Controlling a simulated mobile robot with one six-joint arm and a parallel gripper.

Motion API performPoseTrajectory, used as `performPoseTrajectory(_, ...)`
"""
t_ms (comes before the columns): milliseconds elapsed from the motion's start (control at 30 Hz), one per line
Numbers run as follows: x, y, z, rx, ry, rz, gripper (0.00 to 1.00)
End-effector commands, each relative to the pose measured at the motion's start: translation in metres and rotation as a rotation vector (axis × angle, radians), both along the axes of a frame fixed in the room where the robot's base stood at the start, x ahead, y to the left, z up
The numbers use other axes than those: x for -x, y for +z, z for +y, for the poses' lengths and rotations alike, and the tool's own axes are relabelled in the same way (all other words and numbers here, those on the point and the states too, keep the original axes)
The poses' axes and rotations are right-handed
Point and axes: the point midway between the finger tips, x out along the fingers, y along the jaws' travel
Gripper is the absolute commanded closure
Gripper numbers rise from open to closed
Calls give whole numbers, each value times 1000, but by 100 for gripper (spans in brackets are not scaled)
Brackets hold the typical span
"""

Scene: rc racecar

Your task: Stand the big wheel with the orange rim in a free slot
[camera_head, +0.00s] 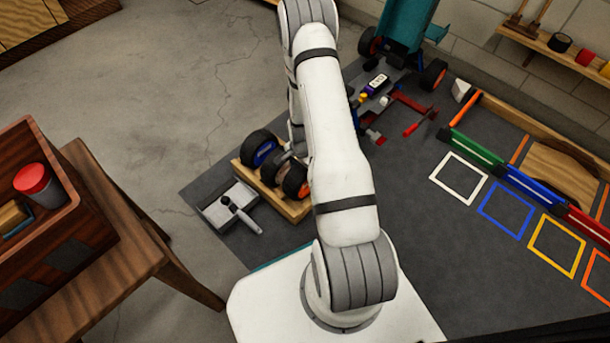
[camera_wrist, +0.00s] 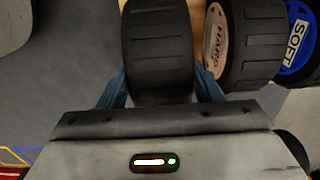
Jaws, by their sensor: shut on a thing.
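The big wheel with the orange rim (camera_head: 296,183) stands upright at the near right end of the wooden rack (camera_head: 286,207) in the head view, partly behind my arm. In the wrist view, my gripper (camera_wrist: 161,88) is shut on a black tyre (camera_wrist: 160,45), one blue finger on each side. Its rim does not show there; its place in the row fits the orange-rimmed wheel. Beside it are a pale-rimmed wheel marked HARD (camera_wrist: 222,42) and a blue-rimmed wheel marked SOFT (camera_wrist: 298,40). My arm hides much of the rack, so its free slots cannot be told.
A grey tray with a tool (camera_head: 230,207) lies left of the rack. A wooden table with a box (camera_head: 90,225) stands at left. Coloured squares (camera_head: 505,210) mark the dark mat at right. A teal car (camera_head: 405,25) and small parts lie behind.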

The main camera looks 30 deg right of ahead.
Motion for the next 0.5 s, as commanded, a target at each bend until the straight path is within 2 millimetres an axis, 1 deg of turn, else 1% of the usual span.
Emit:
performPoseTrajectory(33, 0, -8, 0, 0, 0, -1, 77)
performPoseTrajectory(133, -1, -24, 0, 0, 1, 0, 77)
performPoseTrajectory(167, -1, -28, 0, 0, 1, 0, 83)
performPoseTrajectory(200, 0, -32, 0, 0, 1, 0, 83)
performPoseTrajectory(433, -1, -31, 1, 1, 2, -1, 83)
performPoseTrajectory(467, 0, -31, 1, 0, 2, 0, 39)
performPoseTrajectory(500, 0, -31, 1, 0, 2, 0, 36)
